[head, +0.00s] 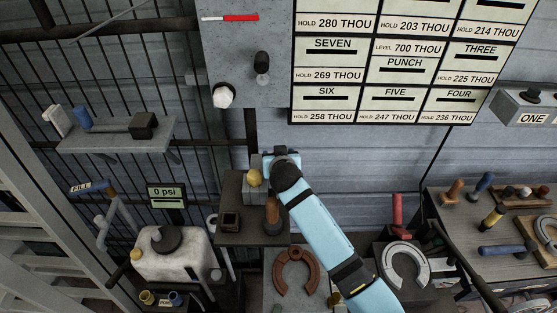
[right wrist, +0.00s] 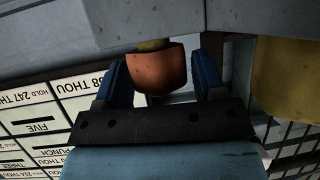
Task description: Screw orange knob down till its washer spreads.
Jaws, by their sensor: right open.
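The orange knob (right wrist: 158,70) shows in the right wrist view as a rounded cup on a short yellowish stem. A grey surface lies beyond the stem at the top of that view. My right gripper (right wrist: 169,78) is open, with one blue finger on each side of the knob. Gaps show beside the knob, so I see no grip on it. In the head view my light blue right arm reaches the small dark shelf (head: 232,237); its fingertips are hidden there. I cannot make out a washer in either view. My left gripper is not in view.
A yellow ball-like knob (head: 255,178) and an orange-brown handle-like thing (head: 272,215) are close to my right arm. A white tank (head: 172,258) stands lower left. Horseshoes and tools lie on the right bench (head: 440,205). A label board (head: 410,65) hangs above.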

